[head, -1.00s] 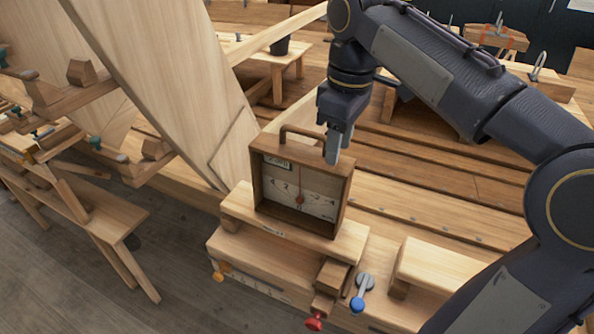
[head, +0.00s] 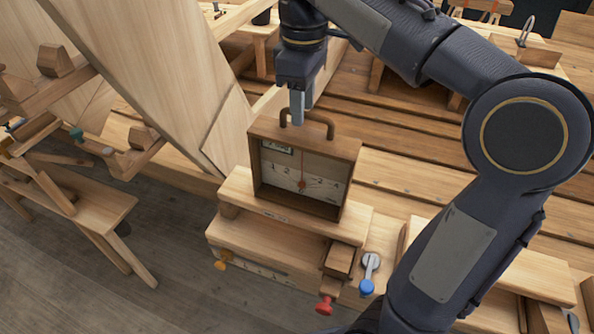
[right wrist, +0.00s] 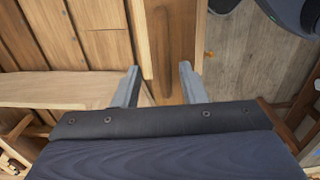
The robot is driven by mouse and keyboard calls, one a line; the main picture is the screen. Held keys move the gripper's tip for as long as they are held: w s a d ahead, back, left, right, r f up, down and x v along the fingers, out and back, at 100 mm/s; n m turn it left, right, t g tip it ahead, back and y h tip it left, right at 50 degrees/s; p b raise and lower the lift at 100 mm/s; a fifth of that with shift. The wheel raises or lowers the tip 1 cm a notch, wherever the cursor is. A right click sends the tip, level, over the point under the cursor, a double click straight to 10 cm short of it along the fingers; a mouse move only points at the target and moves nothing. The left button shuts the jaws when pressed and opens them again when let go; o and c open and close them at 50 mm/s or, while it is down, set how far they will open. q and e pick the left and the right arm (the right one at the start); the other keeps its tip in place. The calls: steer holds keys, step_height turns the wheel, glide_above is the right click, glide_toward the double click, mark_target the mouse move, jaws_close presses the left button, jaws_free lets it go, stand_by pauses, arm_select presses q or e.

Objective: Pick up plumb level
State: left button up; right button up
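The plumb level (head: 305,170) is a wooden box with an arched handle (head: 318,118) on top and a pale dial with a red needle in front. It stands upright on a wooden block (head: 270,208) in the head view. My right gripper (head: 298,116) points down at the handle, its fingertips overlapping the handle's left part in the picture. I cannot tell whether they touch it. In the right wrist view the two fingers (right wrist: 158,88) are apart, with wood showing between them. My left gripper is not in view.
A large slanted plank (head: 165,75) rises close on the left of the level. A red knob (head: 325,305) and a blue-tipped lever (head: 368,275) sit below it. A low wooden bench (head: 90,210) stands at left. Planking (head: 420,175) extends behind and to the right.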

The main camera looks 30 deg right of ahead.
mark_target(301, 131)
steer(key=f, duration=0.4)
steer(key=f+p, duration=0.1)
steer(key=f, duration=0.1)
steer(key=shift+s+a+f, duration=0.15)
steer(key=shift+s, duration=0.1)
steer(key=shift+c, duration=0.2)
jaws_close()
stand_by(1.0)
